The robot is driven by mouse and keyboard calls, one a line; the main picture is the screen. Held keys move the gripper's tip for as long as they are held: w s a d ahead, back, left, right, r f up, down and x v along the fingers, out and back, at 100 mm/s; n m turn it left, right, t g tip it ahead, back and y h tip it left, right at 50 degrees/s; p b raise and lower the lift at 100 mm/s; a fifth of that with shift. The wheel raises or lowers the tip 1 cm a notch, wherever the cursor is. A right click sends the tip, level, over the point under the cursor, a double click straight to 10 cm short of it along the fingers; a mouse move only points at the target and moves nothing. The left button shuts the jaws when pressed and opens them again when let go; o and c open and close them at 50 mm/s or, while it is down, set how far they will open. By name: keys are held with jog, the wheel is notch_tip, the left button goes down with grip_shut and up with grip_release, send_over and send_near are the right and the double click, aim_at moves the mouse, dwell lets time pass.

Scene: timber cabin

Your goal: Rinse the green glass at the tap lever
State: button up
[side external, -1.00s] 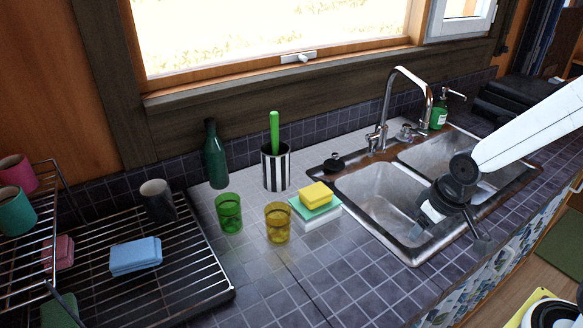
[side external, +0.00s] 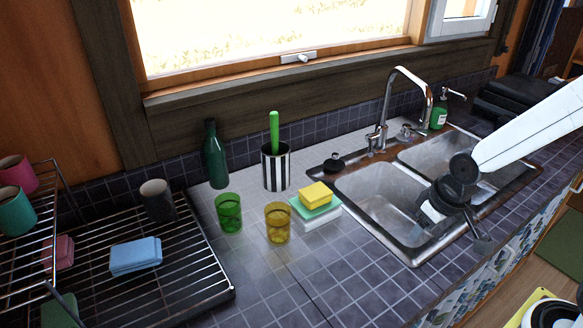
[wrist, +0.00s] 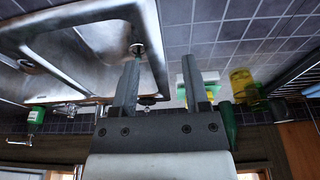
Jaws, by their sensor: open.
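The green glass (side external: 229,213) stands upright on the tiled counter, left of the amber glass (side external: 278,222). The chrome tap (side external: 400,95) rises behind the double sink, with a lever (side external: 374,140) beside its base. My gripper (side external: 482,238) is over the front edge of the sink, to the right of the glasses and well apart from them. In the wrist view my gripper (wrist: 160,57) is open, with nothing between its fingers. The amber glass (wrist: 243,85) also shows there.
Yellow and green sponges (side external: 316,196) lie stacked beside the sink (side external: 345,215). A striped holder (side external: 276,167) with a green handle and a green bottle (side external: 214,155) stand at the back. A dish rack (side external: 185,285) fills the left. The front counter is clear.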

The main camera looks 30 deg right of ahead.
jog(key=w+m+t, duration=0.2)
jog(key=w+t, duration=0.2)
jog(key=w, duration=0.7)
jog(key=r+m+t+h, duration=0.1)
jog(key=m+t+h, duration=0.5)
jog(key=m+h, duration=0.5)
send_over(371, 155)
jog(key=shift+r+n+h, duration=0.1)
jog(key=shift+n+h, duration=0.7)
jog(key=shift+h, duration=0.2)
